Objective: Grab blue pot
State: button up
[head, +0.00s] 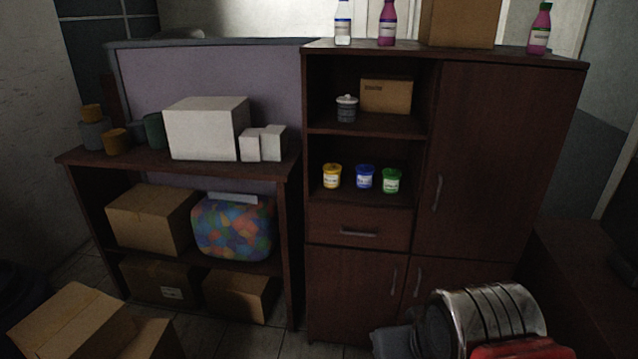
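The blue pot (365,178) is a small tub with a pale label. It stands upright on the lower open shelf of the dark brown cabinet (442,150). A yellow pot (332,176) stands to its left and a green pot (391,181) close to its right. Nothing blocks the view of the blue pot. A silver, dark and red part, which looks like my arm, shows at the bottom right, low in front of the cabinet. I cannot make out any gripper fingers.
A grey pot (346,108) and a cardboard box (386,95) sit on the shelf above. A drawer (358,232) lies below the pots. Bottles stand on top. A shelf unit (180,171) with boxes is at left.

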aim_at(365, 181)
jog(key=i, duration=1)
